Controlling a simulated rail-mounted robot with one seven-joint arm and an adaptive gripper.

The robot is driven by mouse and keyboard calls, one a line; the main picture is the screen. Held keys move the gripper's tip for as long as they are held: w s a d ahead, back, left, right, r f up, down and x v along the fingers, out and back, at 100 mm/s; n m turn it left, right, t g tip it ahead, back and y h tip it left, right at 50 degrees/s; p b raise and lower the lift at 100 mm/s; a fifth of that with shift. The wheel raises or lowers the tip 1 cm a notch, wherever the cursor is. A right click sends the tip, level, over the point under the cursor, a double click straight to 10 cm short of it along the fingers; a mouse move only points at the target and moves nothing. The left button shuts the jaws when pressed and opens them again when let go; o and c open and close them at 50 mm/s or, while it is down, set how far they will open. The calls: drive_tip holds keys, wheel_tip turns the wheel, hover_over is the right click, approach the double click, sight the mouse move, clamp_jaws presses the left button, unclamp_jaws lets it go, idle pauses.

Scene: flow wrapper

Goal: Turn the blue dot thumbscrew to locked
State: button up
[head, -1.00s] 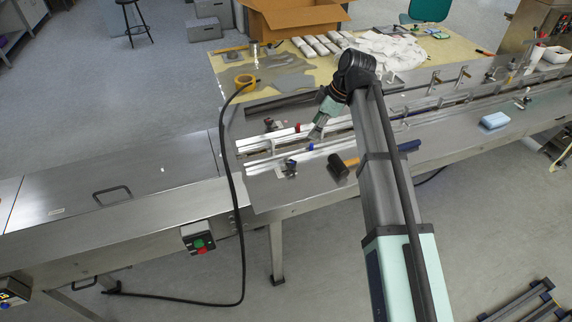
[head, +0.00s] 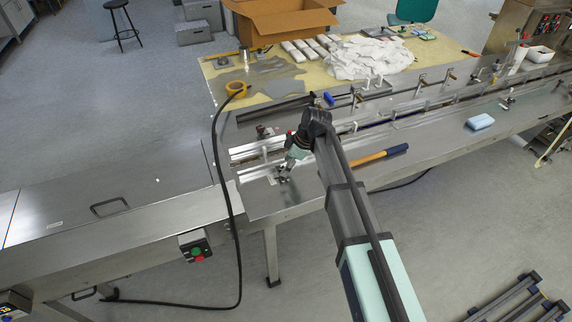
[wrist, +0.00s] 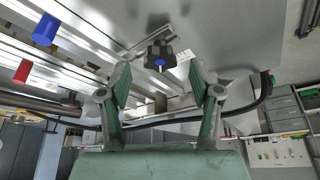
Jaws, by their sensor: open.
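The thumbscrew (wrist: 160,56) is a black lobed knob with a blue dot on its face. In the wrist view it shows between and just beyond the two fingers of my gripper (wrist: 160,76). The fingers are spread, with a gap on each side of the knob, and hold nothing. In the head view my gripper (head: 285,172) is low over the near guide rail at the left end of the machine bed. There the knob is small and largely hidden by the gripper, so its dot cannot be made out.
A blue cylinder (wrist: 45,29) and a red cylinder (wrist: 22,70) are at the left in the wrist view. A tool with an orange and blue handle (head: 372,157) lies right of my arm. A light blue block (head: 480,122) sits farther right. A black cable (head: 214,150) hangs over the left.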

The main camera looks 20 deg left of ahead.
drive_tip(key=shift+x, duration=0.85)
drive_tip(key=c, duration=1.1)
drive_tip(key=shift+c, duration=0.2)
